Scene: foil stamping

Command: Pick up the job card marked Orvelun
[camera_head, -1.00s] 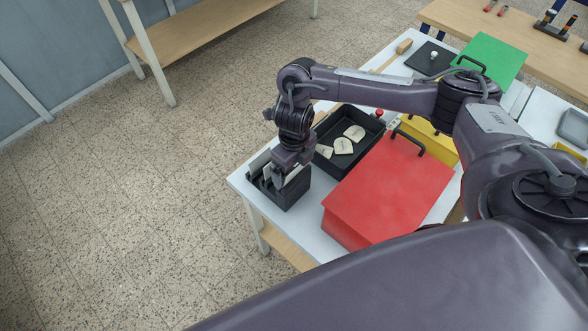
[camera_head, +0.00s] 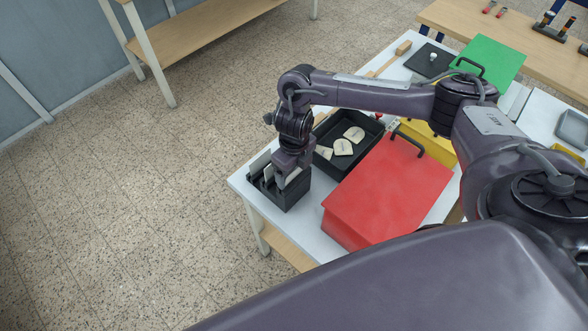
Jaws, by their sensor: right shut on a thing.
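A black slotted rack (camera_head: 291,195) stands at the left end of the white table and holds pale upright cards (camera_head: 260,163). My right gripper (camera_head: 281,183) points down into the rack and is shut on one of the cards. The fingertips and most of that card are hidden by the gripper and the rack. No writing on the cards can be read, so I cannot tell which is marked Orvelun. My left gripper is out of view.
A red box with a black handle (camera_head: 388,192) stands right of the rack. Behind it is a black tray (camera_head: 368,128) with three pale pieces (camera_head: 343,147). A yellow box (camera_head: 440,149) and a green lid (camera_head: 489,58) are farther right. Open floor lies to the left.

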